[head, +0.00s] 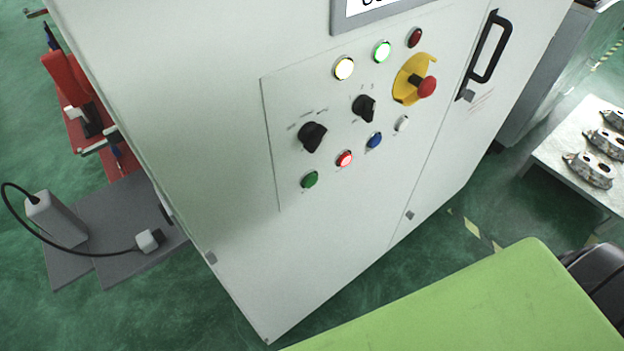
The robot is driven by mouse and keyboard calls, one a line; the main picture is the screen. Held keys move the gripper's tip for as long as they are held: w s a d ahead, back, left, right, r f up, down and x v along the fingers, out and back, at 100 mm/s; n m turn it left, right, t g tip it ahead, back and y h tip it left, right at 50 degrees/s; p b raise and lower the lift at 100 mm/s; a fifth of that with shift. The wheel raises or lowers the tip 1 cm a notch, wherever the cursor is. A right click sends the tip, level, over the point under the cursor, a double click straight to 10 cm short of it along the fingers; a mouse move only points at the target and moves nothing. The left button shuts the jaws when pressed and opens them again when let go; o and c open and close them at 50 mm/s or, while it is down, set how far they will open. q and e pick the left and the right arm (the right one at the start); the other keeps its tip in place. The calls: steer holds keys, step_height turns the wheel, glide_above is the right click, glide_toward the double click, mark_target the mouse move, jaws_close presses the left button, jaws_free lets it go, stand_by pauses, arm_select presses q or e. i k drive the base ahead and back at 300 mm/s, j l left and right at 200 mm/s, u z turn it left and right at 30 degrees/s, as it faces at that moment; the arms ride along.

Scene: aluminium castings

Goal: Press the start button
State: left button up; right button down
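A white control cabinet stands upright in the middle of the head view, with a control panel (273,130) on its front. A green button (310,179) sits at the panel's lower left; its label is too small to read, so I cannot tell for sure that it is the start button. To its right are a lit red button (345,158), a blue button (374,140) and a white button (402,123). Above them are two black rotary knobs (312,137) and a red emergency stop (426,87) on a yellow plate. Neither of my grippers is in view.
A black door handle (490,48) sticks out right of the panel. A metal table (565,165) with several castings stands at the right. A grey shelf (122,215) with a cabled white device (55,220) is at the left.

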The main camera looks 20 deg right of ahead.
mark_target(311, 181)
steer(key=j+z, duration=0.1)
steer(key=z, duration=1.75)
steer(key=k+j, duration=0.9)
